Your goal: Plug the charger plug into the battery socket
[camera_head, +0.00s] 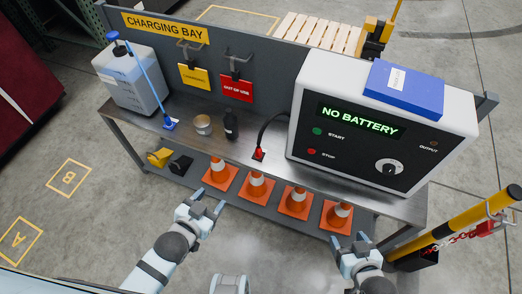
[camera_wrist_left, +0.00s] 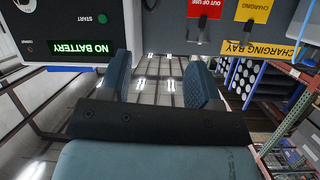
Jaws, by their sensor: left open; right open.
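The charger plug (camera_head: 259,153), red with a black cable, lies on the grey bench in the head view, left of the charger (camera_head: 330,150). I see no battery or battery socket. My left gripper (camera_head: 209,201) is open and empty, in front of the bench and left of the plug; its spread fingers show in the left wrist view (camera_wrist_left: 160,85). My right gripper (camera_head: 348,241) is open and empty, in front of the bench below the charger.
Several orange cones (camera_head: 257,186) fill the lower shelf. A yellow post with a chain (camera_head: 460,225) stands at right.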

